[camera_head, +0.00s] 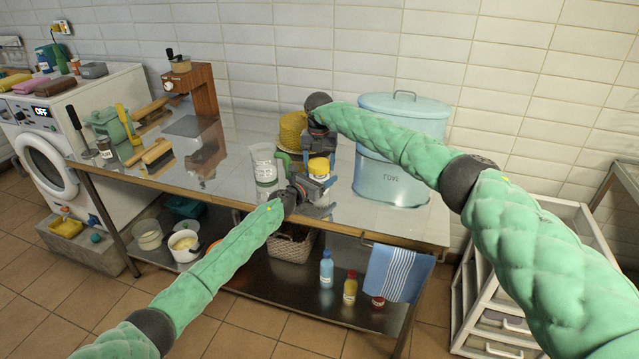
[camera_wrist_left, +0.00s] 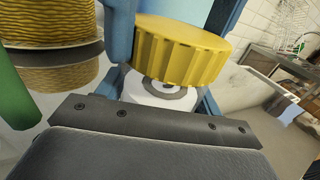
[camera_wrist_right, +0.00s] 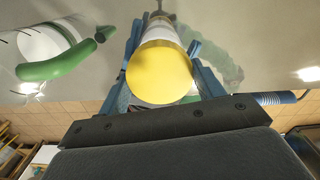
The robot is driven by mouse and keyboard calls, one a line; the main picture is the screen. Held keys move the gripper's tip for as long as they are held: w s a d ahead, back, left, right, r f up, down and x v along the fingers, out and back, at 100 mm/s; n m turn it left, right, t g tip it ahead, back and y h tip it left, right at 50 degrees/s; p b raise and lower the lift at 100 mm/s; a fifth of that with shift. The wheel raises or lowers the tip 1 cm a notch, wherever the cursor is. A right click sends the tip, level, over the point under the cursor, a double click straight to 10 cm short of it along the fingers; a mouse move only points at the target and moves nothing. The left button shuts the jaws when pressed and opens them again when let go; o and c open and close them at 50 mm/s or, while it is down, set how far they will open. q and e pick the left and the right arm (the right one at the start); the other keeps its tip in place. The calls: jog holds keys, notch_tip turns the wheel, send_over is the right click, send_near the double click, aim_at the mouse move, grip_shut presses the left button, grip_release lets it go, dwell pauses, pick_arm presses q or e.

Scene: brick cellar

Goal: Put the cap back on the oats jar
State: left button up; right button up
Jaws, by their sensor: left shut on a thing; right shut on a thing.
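The yellow ridged cap (camera_wrist_left: 182,50) is above the white top of the oats jar (camera_wrist_left: 150,92), with a grey ring showing below it in the left wrist view. The cap looks tilted in that view; I cannot tell whether it touches the jar. The cap also shows in the head view (camera_head: 319,165). My left gripper (camera_head: 312,184) is shut on the jar from the front, hiding much of its body. My right gripper (camera_head: 321,153) is shut on the cap from above. In the right wrist view the cap's flat yellow face (camera_wrist_right: 160,72) lies between the fingers.
A large pale blue bin (camera_head: 395,165) stands at the right. Brushes (camera_head: 153,155) and a wooden machine (camera_head: 203,95) are farther left. Bare steel tabletop lies at the front right.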

pick_arm(q)
jog(key=shift+d, duration=0.15)
pick_arm(e)
jog(key=m, duration=0.5)
jog(key=shift+m, duration=0.4)
jog(key=o, duration=1.2)
jog(key=shift+c, duration=0.2)
notch_tip(320, 180, up, 12)
pick_arm(q)
jog(key=o, duration=2)
jog(key=shift+s+a, duration=0.1)
jog(key=shift+a, duration=0.15)
